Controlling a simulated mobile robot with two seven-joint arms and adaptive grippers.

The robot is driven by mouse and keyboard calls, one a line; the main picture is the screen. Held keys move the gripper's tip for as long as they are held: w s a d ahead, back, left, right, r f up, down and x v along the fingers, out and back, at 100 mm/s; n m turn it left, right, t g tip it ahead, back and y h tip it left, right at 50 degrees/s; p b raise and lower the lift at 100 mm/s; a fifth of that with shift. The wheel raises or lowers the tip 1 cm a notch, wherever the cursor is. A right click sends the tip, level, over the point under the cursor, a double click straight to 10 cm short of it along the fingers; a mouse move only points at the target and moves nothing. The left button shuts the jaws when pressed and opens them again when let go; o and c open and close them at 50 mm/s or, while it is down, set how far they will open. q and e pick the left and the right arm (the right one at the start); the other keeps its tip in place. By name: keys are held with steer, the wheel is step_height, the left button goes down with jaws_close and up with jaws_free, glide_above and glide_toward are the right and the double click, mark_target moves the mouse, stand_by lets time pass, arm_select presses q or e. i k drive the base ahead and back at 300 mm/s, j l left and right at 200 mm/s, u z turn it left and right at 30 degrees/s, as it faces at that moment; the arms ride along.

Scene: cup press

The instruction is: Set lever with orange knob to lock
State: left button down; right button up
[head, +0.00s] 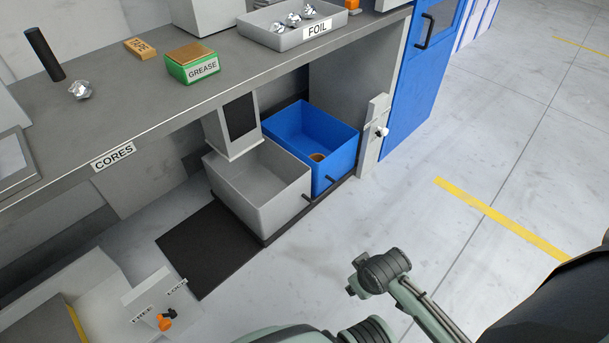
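The lever with the orange knob (165,323) is on a pale panel (150,295) at the lower left. The panel carries a FREE label (142,313) at its left and a LOCK label (177,287) at its upper right. The knob shows below and between the two labels, with a short dark part beside it. The lever is small here, and I cannot tell which label it points at. Neither of my grippers can be made out. Parts of my own arms show at the bottom middle and lower right, away from the knob.
A grey bench labelled CORES (115,156) runs above and behind the panel. Below it stand a grey bin (262,190) and a blue bin (335,160), near a black mat (208,245). A post with a white knob (382,131) stands right of them. Open floor lies right.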

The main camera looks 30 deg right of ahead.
mark_target(165, 325)
steer(key=u, duration=0.8)
